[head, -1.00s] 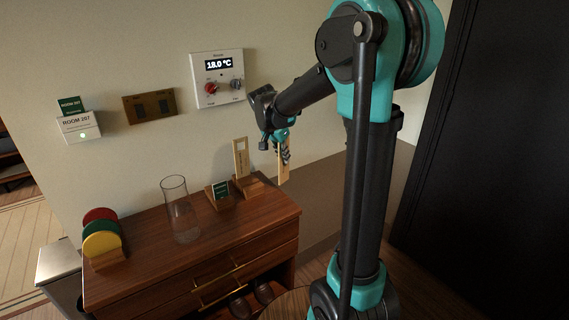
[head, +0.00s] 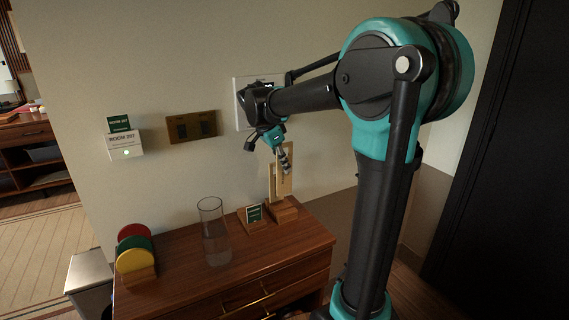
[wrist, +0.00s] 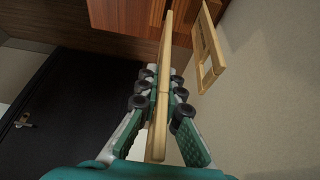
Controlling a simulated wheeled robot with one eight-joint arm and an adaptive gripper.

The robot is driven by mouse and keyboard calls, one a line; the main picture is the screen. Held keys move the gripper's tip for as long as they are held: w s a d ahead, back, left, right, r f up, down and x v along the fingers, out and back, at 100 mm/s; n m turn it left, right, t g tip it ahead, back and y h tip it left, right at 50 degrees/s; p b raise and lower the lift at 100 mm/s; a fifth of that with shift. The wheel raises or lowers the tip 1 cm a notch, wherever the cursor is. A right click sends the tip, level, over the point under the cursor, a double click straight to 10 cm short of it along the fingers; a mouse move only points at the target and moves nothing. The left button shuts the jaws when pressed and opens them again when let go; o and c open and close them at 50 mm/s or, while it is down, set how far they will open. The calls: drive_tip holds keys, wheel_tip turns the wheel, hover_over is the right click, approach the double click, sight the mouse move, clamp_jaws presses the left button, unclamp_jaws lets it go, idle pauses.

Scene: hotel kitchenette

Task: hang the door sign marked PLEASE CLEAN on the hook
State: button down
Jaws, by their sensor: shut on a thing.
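My gripper (head: 284,158) is shut on a thin, pale wooden door sign (wrist: 162,90), seen nearly edge-on between the finger pads in the wrist view. In the head view the held sign (head: 285,184) hangs below the fingers, in front of the wall. Its lettering cannot be read. A second pale wooden sign with a cut-out (wrist: 208,50) is apart from it, to the right in the wrist view. In the head view this sign (head: 272,182) stands upright in a wooden holder (head: 284,214), partly behind the held one. I cannot make out a hook.
The wooden cabinet (head: 190,272) bears a clear glass vase (head: 213,232), a small green card on a stand (head: 254,214) and coloured discs in a rack (head: 135,250).

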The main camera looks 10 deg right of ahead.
sight(287, 193)
drive_tip(key=shift+f, duration=4.5)
drive_tip(key=c, duration=1.6)
unclamp_jaws()
